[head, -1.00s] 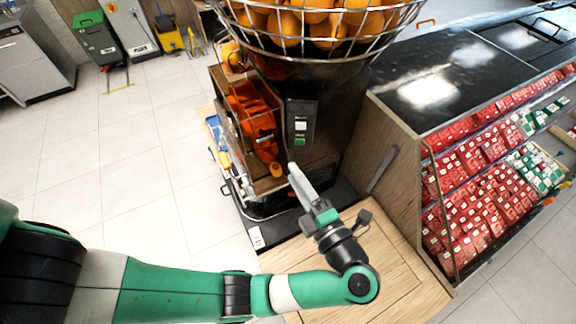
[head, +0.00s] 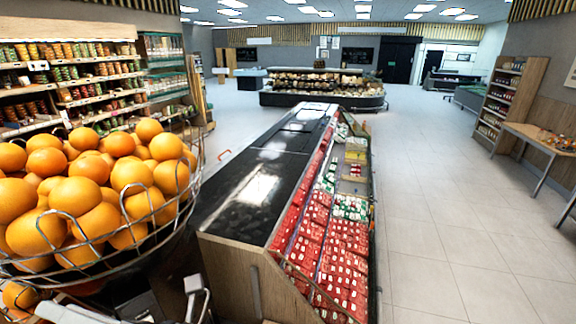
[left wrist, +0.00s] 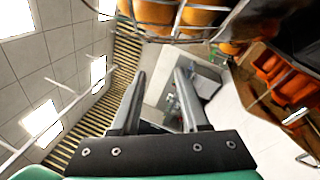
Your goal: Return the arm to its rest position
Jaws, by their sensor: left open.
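In the left wrist view my left gripper (left wrist: 160,76) is open, its two grey fingers apart with nothing between them. The juicer's wire basket of oranges (head: 95,190) fills the left of the head view. Part of the basket and its oranges also shows at the top of the left wrist view (left wrist: 153,14). The juicer's orange inner parts (left wrist: 283,75) show at the right of that view. In the head view only small grey and dark pieces of my left arm's end show low, just below and beside the basket. My right gripper is not in view.
A dark-topped display counter (head: 255,180) with red and white packages (head: 325,240) stands right of the juicer. Open tiled floor (head: 440,220) lies farther right. Stocked shelves (head: 75,85) stand behind the basket at the left.

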